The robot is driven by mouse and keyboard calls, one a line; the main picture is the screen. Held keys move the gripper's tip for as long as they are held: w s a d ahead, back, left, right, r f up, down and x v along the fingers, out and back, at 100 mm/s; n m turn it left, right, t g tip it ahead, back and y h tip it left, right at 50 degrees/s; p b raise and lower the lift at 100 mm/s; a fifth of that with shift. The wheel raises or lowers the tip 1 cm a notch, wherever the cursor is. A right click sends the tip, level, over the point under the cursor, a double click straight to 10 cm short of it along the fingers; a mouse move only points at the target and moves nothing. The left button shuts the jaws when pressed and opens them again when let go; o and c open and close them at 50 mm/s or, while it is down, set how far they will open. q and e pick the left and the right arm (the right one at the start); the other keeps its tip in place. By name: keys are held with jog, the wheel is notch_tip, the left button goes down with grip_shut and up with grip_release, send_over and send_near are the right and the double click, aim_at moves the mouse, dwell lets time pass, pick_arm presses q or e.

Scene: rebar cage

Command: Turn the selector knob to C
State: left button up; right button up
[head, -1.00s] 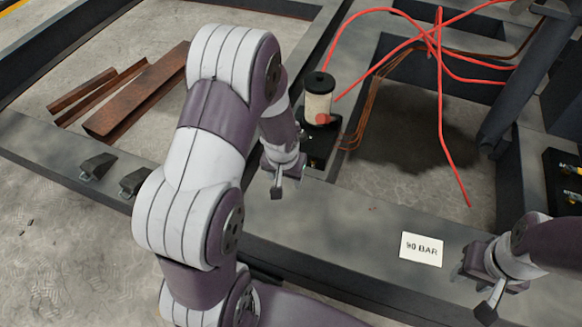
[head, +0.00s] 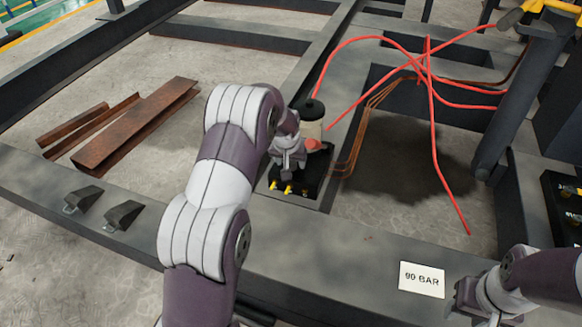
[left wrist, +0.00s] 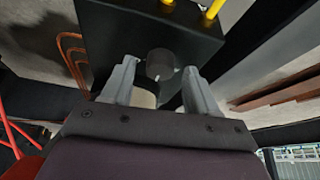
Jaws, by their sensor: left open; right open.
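A black box (head: 312,183) with yellow fittings along its front sits on the grey frame beam. My left gripper (head: 288,163) is open above the box and hides part of its top. In the left wrist view a dark round knob (left wrist: 160,62) stands out from the black box (left wrist: 140,25), between the two open fingers (left wrist: 158,85). I cannot tell whether the fingers touch it. No letters or pointer on the knob can be read. My right gripper (head: 467,298) is over the beam at the lower right; its fingertips are only partly clear.
A cream cylinder (head: 312,131) with a black top stands behind the box, beside a red part (head: 313,144). Red hoses (head: 436,150) and copper lines (head: 360,130) run to the right. A "90 BAR" card (head: 422,279) lies on the beam. Rusty steel sections (head: 140,125) lie at left.

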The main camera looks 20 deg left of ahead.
pick_arm(q)
jog(key=shift+w+f, duration=0.2)
jog(key=shift+f, duration=0.15)
jog(key=c, duration=1)
jog(key=shift+r, duration=0.1)
